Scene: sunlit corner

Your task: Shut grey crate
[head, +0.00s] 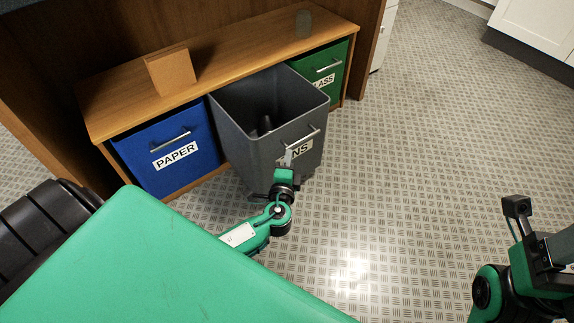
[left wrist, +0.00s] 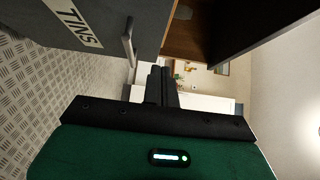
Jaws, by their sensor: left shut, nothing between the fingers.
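The grey crate (head: 240,135) with a "TINS" label stands pulled out from the wooden unit, its open top showing. A bar handle (head: 301,139) is on its front, and a dark object (head: 265,124) lies inside. In the left wrist view the crate front (left wrist: 105,25) and handle (left wrist: 129,42) are at the upper left. My left gripper (head: 288,158) is at the crate's front, just below the handle, with its fingers (left wrist: 161,85) together and empty. I cannot tell if it touches the crate. Only part of my right arm shows at the right edge.
The wooden unit (head: 215,62) also holds a blue "PAPER" crate (head: 190,133) on the left and a green "GLASS" crate (head: 325,65) on the right, both pushed in. A cardboard box (head: 170,72) and a grey cylinder (head: 304,23) stand on top. The metal floor (head: 420,130) at right is clear.

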